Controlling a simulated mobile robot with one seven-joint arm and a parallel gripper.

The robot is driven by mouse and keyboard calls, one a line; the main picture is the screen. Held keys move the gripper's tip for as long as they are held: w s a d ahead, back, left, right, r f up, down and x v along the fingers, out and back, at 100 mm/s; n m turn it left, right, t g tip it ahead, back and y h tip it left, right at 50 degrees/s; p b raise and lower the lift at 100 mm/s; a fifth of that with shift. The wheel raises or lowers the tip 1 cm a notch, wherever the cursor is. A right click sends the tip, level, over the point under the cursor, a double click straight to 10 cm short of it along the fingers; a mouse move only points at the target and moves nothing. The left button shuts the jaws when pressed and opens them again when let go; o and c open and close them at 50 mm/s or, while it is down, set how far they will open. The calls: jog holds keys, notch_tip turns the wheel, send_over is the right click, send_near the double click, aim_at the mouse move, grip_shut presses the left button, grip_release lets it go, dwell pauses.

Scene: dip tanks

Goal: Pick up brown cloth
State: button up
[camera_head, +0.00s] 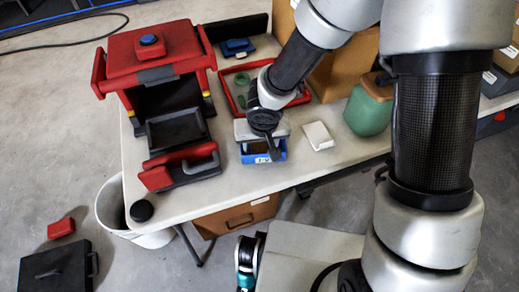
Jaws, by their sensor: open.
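A small blue box (249,158) with a white label on its front stands near the front edge of the white table. A dark brownish patch, perhaps the brown cloth (257,147), shows inside it, too small and shaded to be sure. My gripper (271,148) points down over the box, with its dark fingers at the box opening. It is open. The fingers partly hide the inside, and I cannot tell whether they touch the cloth.
A red and black machine (160,60) stands left on the table (230,195). A red-rimmed tray (228,92) lies behind the box. A white block (317,136) and a green container (367,112) are to the right. A white bin (110,205) stands below the left edge.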

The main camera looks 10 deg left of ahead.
aim_at(260, 148)
jog(key=c, duration=0.9)
notch_tip(260, 148, up, 10)
jog(key=p, duration=0.5)
jog(key=w+d+r+m+p, duration=0.1)
jog(key=d+r+p, duration=0.3)
jog(key=d, duration=0.4)
jog(key=w+d+r+m+p, duration=0.1)
jog(key=w+d+r+p, duration=0.1)
jog(key=d+r+p, duration=0.2)
jog(key=w+d+r+m+h+p, duration=0.1)
jog(key=d+r+p, duration=0.3)
jog(key=d, duration=0.7)
jog(key=shift+w+d+r+m+p, duration=0.15)
jog(key=shift+w+r+m+p, duration=0.1)
jog(key=shift+w+r, duration=0.3)
jog(key=shift+w+d+r+m+p, duration=0.15)
jog(key=shift+w+r+m, duration=0.15)
jog(key=shift+r, duration=0.45)
jog(key=shift+f, duration=0.1)
